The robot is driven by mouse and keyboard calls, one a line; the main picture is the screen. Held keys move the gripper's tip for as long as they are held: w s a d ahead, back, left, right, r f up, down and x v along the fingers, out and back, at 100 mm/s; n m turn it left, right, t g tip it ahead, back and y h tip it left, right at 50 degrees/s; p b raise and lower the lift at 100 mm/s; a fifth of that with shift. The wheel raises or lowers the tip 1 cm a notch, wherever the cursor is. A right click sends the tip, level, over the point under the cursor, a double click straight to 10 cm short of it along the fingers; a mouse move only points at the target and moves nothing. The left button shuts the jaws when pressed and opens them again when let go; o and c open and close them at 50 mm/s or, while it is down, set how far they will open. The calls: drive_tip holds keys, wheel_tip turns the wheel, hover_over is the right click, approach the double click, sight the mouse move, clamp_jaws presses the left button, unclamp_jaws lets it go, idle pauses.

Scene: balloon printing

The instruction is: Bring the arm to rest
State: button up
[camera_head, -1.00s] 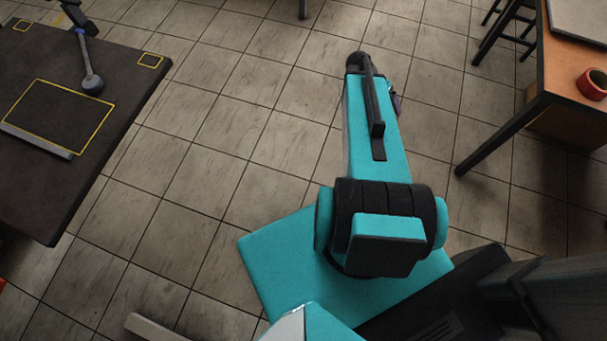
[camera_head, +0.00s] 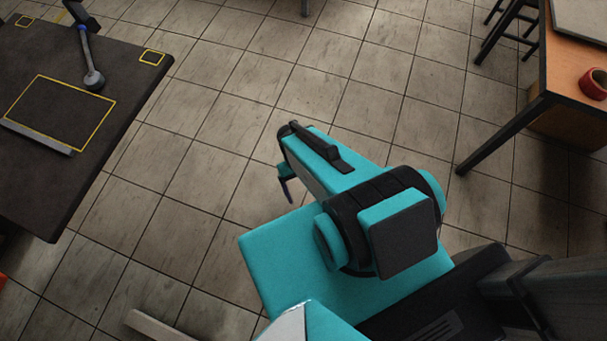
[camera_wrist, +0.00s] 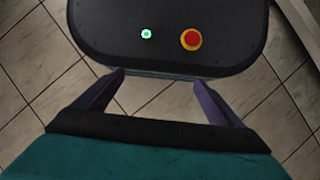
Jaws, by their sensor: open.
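My gripper (camera_wrist: 160,78) is open and empty in the wrist view, its two dark fingers spread wide apart. Beyond the fingertips in that view is a dark rounded panel, part of my own base, with a green light and a red button. In the head view my arm is folded in close above my teal base, with its forearm pointing up and to the left. A small part of my gripper (camera_head: 286,185) shows below the forearm's end. The rest of it is hidden by the arm.
A dark table (camera_head: 60,185) with yellow outlined areas stands at the left, with a grey round-headed tool (camera_head: 93,78) on it. An orange-topped table (camera_head: 560,75) with a red tape roll (camera_head: 594,83) stands at the right. The tiled floor (camera_head: 290,75) between is clear.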

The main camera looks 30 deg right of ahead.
drive_tip(key=shift+s+a+f, duration=0.15)
drive_tip(key=shift+s+a, duration=0.45)
drive_tip(key=shift+r+p, duration=1.45)
drive_tip(key=shift+c, duration=0.2)
